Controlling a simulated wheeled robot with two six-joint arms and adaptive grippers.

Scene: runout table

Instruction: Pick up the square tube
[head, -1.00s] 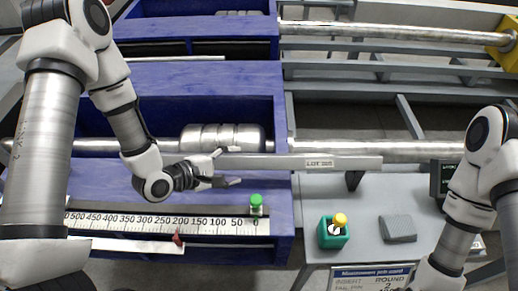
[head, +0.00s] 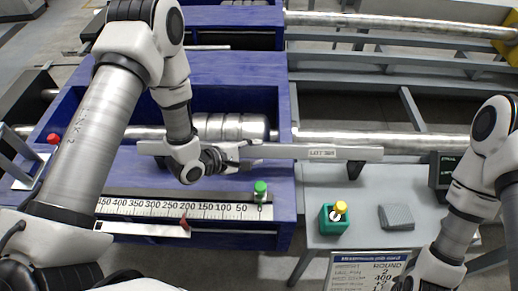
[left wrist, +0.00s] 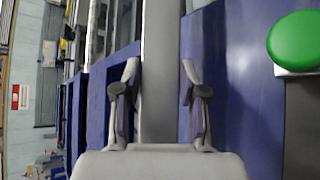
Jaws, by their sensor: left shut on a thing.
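The square tube (head: 290,152) is a long, straight grey bar with a "LOT 305" label on its right part. It lies level, running left to right in front of the round bar. My left gripper (head: 240,153) is shut on the tube, left of the label. In the left wrist view the tube (left wrist: 161,70) runs between the two fingers (left wrist: 160,100). The gripper partly hides the tube in the head view. My right arm is at the right edge, with its gripper out of the picture.
A green button (head: 260,187) stands close to my left gripper, above a ruler scale (head: 180,210). A teal box with a yellow button (head: 340,208) and a grey block (head: 397,217) sit on the grey table (head: 370,190). A metal roller (head: 230,127) lies behind.

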